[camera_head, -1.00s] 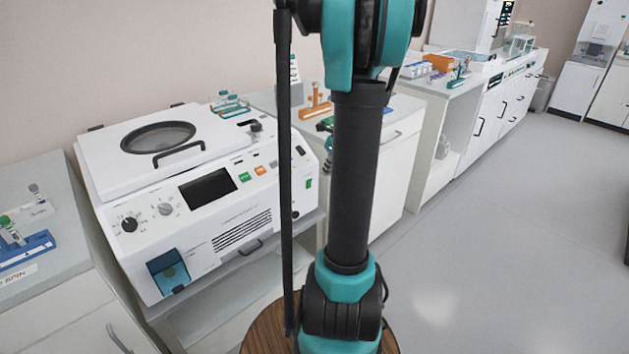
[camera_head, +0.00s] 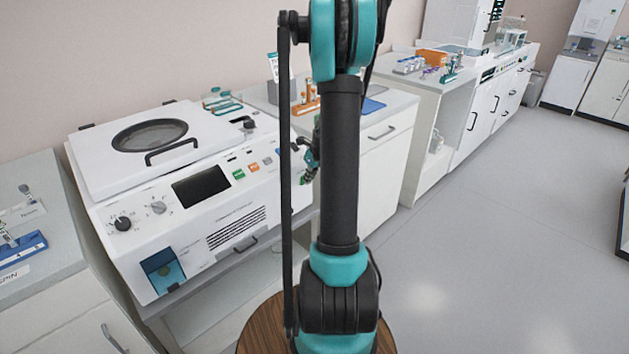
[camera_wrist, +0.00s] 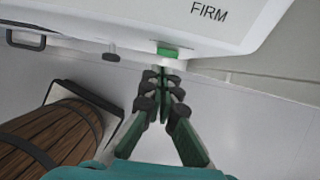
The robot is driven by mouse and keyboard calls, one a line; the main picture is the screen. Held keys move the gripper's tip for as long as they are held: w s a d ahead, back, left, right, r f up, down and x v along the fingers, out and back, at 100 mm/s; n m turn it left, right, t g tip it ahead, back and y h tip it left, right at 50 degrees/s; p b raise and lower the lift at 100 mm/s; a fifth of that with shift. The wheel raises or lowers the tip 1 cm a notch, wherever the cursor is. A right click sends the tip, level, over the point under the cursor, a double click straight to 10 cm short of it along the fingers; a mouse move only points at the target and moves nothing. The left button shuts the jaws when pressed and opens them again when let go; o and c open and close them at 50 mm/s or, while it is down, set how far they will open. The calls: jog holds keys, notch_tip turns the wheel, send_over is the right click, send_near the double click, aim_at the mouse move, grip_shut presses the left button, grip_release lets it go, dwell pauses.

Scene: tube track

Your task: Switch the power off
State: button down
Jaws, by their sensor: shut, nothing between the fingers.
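The white centrifuge (camera_head: 218,216) stands on the bench at left, with its lid down. A small green switch (camera_wrist: 168,51) shows on its white side in the wrist view. My gripper (camera_wrist: 165,74) is shut and empty, with its dark fingertips just short of the green switch in that view; I cannot tell whether they touch. In the head view my gripper (camera_head: 308,160) is at the machine's right side, partly hidden by my arm. The switch is not visible there.
Green and orange buttons (camera_head: 246,170) and a dark screen (camera_head: 201,186) are on the machine's front. A cabinet (camera_head: 390,160) with tube racks on top stands close on its right. The grey floor (camera_head: 480,250) at right is clear.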

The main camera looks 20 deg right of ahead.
jog(key=shift+w+a+r, duration=0.1)
jog(key=shift+w+a, duration=0.05)
jog(key=shift+w, duration=0.2)
jog(key=shift+w+a+r, duration=0.1)
jog(key=shift+w+a, duration=0.1)
jog(key=shift+w, duration=0.2)
jog(key=shift+r, duration=0.1)
jog(key=shift+r, duration=0.7)
jog(key=shift+s+d, duration=0.15)
